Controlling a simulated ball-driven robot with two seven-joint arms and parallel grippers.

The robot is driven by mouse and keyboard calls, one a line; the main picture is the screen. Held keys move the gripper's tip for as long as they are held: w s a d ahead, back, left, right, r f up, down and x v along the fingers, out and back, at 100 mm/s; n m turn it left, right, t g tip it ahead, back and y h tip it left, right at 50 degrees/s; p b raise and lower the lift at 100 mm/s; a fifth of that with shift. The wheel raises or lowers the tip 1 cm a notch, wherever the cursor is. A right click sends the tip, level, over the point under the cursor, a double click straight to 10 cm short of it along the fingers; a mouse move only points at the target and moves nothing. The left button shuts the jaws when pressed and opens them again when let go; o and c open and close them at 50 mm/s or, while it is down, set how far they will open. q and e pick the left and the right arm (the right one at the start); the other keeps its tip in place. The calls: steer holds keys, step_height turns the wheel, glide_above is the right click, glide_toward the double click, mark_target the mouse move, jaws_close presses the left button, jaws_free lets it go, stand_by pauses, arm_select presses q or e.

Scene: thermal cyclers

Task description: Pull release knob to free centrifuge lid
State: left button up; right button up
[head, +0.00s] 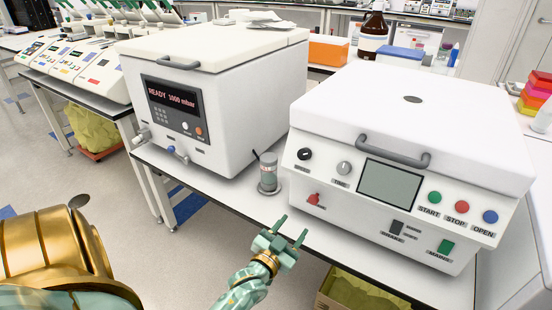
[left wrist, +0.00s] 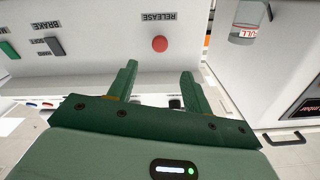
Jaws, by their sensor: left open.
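The centrifuge (head: 400,150) is the white box at the right of the head view, with its lid (head: 420,105) down and a grey handle on the lid's front edge. Its red release knob (head: 314,199) is low at the left of the front panel. In the left wrist view, upside down, the red knob (left wrist: 160,44) sits beside the word RELEASE. My left gripper (head: 292,230) is open and empty, in front of the panel and below the knob. Its two green fingers (left wrist: 157,82) point towards the panel, apart from the knob. My right gripper is not in view.
A white vacuum unit (head: 200,90) with a display stands further left. The bench's front edge (head: 350,258) runs under the machines. A box (head: 360,292) stands below.

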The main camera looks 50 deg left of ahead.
arm_select(q)
steer(key=p+v, duration=0.1)
steer(key=v, duration=0.5)
steer(key=shift+s, duration=0.25)
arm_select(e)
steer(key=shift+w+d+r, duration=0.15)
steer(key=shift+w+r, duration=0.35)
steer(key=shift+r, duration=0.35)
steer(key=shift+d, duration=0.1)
arm_select(q)
steer(key=shift+s+f, duration=0.1)
steer(key=shift+f, duration=0.05)
